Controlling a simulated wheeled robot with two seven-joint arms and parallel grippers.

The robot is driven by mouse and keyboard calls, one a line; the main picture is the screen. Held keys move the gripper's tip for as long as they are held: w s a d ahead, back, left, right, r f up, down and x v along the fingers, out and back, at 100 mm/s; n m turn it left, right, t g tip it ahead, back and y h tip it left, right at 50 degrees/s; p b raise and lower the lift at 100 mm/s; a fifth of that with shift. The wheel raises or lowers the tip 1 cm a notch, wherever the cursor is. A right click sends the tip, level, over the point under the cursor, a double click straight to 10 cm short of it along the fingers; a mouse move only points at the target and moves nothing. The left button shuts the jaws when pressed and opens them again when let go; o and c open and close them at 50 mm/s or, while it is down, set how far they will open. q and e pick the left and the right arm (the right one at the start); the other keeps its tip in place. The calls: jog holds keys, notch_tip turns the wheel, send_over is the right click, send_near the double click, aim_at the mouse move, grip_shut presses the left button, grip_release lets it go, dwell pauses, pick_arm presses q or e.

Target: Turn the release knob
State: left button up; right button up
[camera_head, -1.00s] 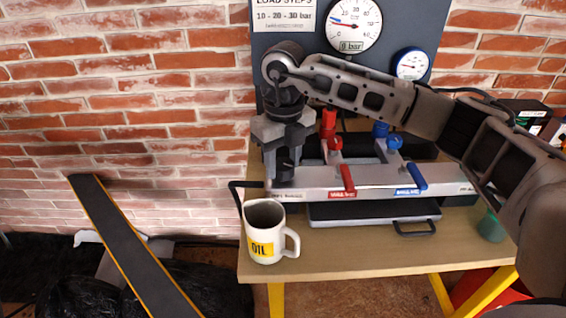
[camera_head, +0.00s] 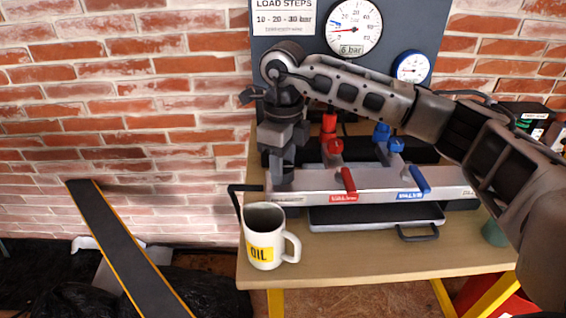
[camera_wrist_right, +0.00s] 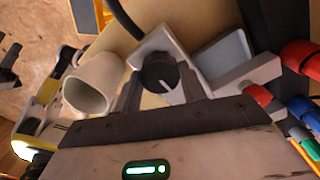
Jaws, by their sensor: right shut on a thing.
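The release knob (camera_wrist_right: 160,72), black with a white pointer line, sits at the end of the pale metal block in the right wrist view. My right gripper (camera_wrist_right: 160,88) is shut on it, with one finger on each side. In the head view my right gripper (camera_head: 282,168) points down at the left end of the manifold (camera_head: 310,190) and mostly hides the knob. The large gauge (camera_head: 353,28) has a display reading 6 bar. My left gripper is not in view.
A white OIL mug (camera_head: 262,250) stands close in front of the gripper. Red (camera_head: 348,182) and blue (camera_head: 418,178) lever handles are on the manifold. A black tray (camera_head: 375,217) lies before it. A smaller gauge (camera_head: 412,67) is on the panel.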

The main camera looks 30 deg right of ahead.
jog(key=shift+r, duration=0.1)
jog(key=o, duration=1)
pick_arm(q)
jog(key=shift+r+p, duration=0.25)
jog(key=shift+p, duration=0.4)
pick_arm(e)
notch_tip(320, 180, up, 16)
jog(key=shift+w+f, duration=0.1)
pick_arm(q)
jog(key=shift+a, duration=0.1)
